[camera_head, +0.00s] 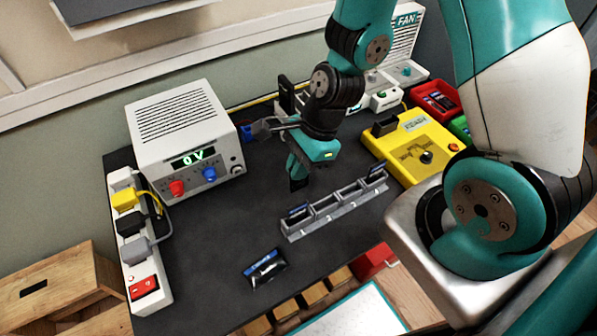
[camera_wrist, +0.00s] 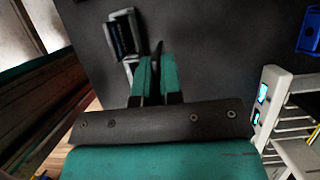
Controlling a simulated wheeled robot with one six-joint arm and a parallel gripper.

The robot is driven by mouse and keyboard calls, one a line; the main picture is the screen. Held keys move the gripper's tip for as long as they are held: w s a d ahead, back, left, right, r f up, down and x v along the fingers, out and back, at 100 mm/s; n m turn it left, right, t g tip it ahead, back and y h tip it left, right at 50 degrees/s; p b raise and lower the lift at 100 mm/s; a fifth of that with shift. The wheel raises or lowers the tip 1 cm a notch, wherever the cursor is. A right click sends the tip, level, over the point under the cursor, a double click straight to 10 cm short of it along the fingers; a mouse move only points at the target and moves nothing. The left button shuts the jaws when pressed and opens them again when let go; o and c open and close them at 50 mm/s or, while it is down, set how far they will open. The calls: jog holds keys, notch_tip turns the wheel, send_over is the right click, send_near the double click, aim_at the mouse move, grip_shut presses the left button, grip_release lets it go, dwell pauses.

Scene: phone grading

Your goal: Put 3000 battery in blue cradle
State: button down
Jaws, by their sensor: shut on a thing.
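My gripper (camera_head: 299,172) is shut and hangs above the dark bench mat, behind the grey slotted rack (camera_head: 335,212). In the wrist view my gripper (camera_wrist: 157,72) is shut on a thin dark battery (camera_wrist: 158,48), seen edge-on. Its label cannot be read. A small blue holder, the likely blue cradle (camera_head: 246,132), stands to the left of my gripper beside the power supply, partly hidden by my wrist parts. It also shows at the upper right of the wrist view (camera_wrist: 309,36), apart from the battery.
The rack holds batteries at its left (camera_head: 299,211) and right (camera_head: 377,172) ends. A white power supply (camera_head: 185,125) stands left, a yellow tester (camera_head: 420,150) right. Dark and blue packs (camera_head: 265,268) lie in front. A white rack (camera_wrist: 272,105) is right in the wrist view. The left mat is clear.

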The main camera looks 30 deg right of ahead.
jog(key=w, duration=2.4)
jog(key=shift+f+p, duration=0.2)
jog(key=shift+p, duration=0.15)
jog(key=shift+f, duration=0.1)
dwell(1.1)
jog(key=shift+f+b, duration=0.55)
jog(key=shift+f, duration=1.3)
jog(key=shift+f, duration=0.2)
jog(key=c, duration=1.2)
grip_release()
jog(key=shift+r, duration=0.1)
